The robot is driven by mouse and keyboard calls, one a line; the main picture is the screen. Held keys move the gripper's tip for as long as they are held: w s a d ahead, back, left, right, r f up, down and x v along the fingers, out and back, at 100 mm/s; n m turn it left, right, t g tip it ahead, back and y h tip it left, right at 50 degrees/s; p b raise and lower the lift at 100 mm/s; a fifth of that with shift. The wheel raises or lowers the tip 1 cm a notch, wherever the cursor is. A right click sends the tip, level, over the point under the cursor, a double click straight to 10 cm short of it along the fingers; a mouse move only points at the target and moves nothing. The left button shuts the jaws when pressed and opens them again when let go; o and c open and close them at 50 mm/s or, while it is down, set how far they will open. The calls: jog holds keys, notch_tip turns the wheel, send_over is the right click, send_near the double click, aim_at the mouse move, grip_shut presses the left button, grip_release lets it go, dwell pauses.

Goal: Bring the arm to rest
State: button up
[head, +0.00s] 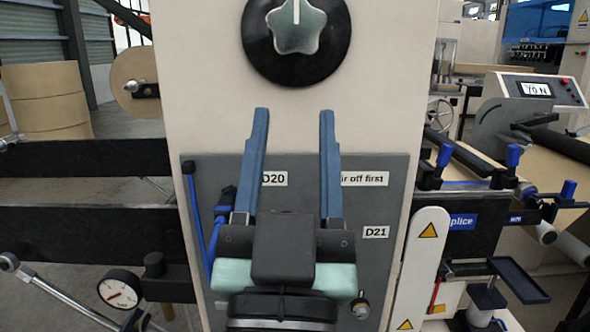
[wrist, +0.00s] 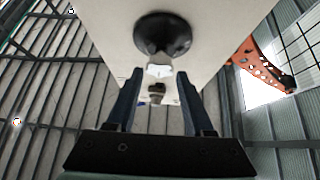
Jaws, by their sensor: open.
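My gripper (head: 290,125) is in front of the pale machine panel (head: 205,90) in the head view, its two blue fingers spread apart with nothing between them. A star-shaped grey knob (head: 296,26) on a black round base (head: 335,60) is above the fingertips in that view. In the wrist view the gripper (wrist: 163,85) is also open, and the black knob base (wrist: 163,32) shows beyond the fingertips. The fingers look apart from the knob, but the exact distance cannot be told. The gripper hides part of the grey plate (head: 395,210) with the labels D20 and D21.
A pressure gauge (head: 120,290) and dark rails (head: 85,155) are at the left. A blue hose (head: 195,215) runs beside the gripper. At the right are a white guard with warning signs (head: 425,260), a splice unit (head: 462,221) and a display box (head: 537,90). Brown rolls (head: 45,100) stand behind.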

jog(key=s+r+n+t+y+p, duration=0.1)
jog(key=s+r+p, duration=0.1)
jog(key=r+p, duration=0.75)
jog(key=s+r+t+p, duration=0.1)
jog(key=s+r+p, duration=0.3)
jog(key=r, duration=1.1)
notch_tip(320, 180, down, 55)
jog(key=w+b, duration=0.1)
jog(key=b, duration=5.2)
jog(key=shift+w+r, duration=0.15)
jog(key=shift+w, duration=0.05)
jog(key=shift+d+r, duration=0.1)
